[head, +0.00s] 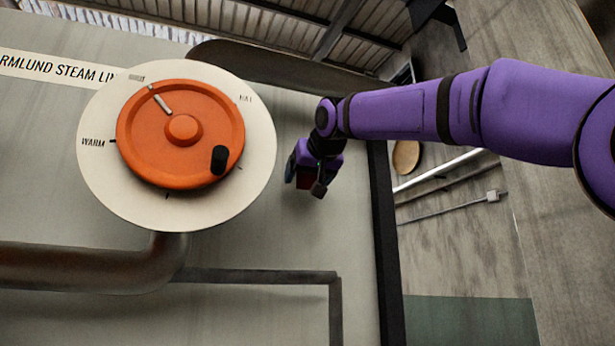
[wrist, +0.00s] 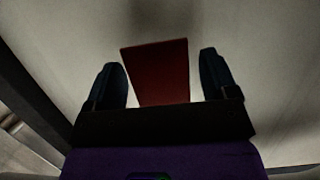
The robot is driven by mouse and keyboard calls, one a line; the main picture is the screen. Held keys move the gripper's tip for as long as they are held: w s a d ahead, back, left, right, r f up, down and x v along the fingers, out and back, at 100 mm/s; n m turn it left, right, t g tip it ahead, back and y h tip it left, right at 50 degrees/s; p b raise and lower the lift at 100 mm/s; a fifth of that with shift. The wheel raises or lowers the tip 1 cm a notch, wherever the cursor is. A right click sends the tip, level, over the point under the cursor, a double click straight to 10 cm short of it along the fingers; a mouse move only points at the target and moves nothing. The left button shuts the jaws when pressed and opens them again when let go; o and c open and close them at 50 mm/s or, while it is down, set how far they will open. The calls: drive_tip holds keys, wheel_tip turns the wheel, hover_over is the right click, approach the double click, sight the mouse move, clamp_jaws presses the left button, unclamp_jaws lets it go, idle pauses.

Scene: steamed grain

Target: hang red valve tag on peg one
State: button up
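The red valve tag (wrist: 156,72) shows as a flat dark red plate between the two fingers of my gripper (wrist: 162,78) in the wrist view. Its lower end is hidden behind the dark gripper body. The fingers stand apart, one on each side of the tag, with a narrow gap showing on the right. I cannot tell whether they clamp it. I make out no peg in either view.
The orange valve wheel (head: 150,120) sits on a round cream dial (head: 245,175). Rusty pipes (head: 80,268) run below it. The panel's dark right edge (head: 384,240) is right of my gripper. The grey panel (head: 285,240) is clear just below my gripper.

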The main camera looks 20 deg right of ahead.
sight(308, 178)
drive_tip(key=c, duration=1)
drive_tip(key=shift+r, duration=0.2)
drive_tip(key=shift+s, duration=1.1)
drive_tip(key=shift+s, duration=0.35)
drive_tip(key=shift+s, duration=0.45)
drive_tip(key=shift+s, duration=2.9)
